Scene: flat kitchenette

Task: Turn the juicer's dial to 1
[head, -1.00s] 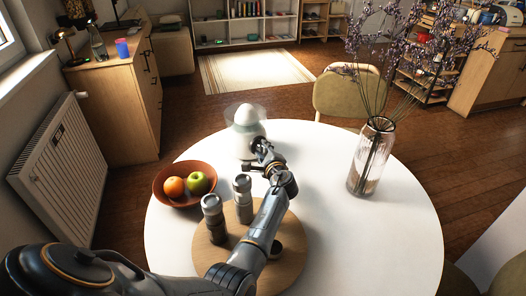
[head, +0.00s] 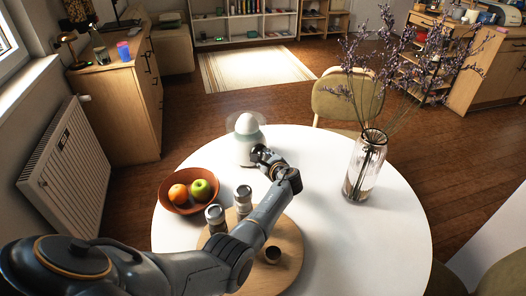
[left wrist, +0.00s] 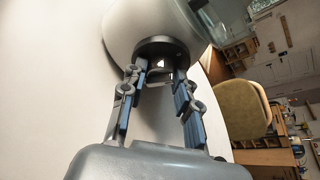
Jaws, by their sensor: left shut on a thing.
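The juicer (head: 246,143) is white with a rounded cone on top and a clear bowl, standing at the far side of the round white table (head: 340,245). In the left wrist view its pale body (left wrist: 120,25) fills the top, with the dark round dial (left wrist: 160,45) low on its side. My left gripper (head: 258,155) is at the juicer's near side. In the left wrist view its fingers (left wrist: 157,76) are shut on the dial, one at each side. The dial's marks and number cannot be read. My right gripper is not in view.
A bowl (head: 178,207) with an orange and a green apple stands left of my arm. A glass vase (head: 364,168) with tall purple stems stands at the right. The table between is clear.

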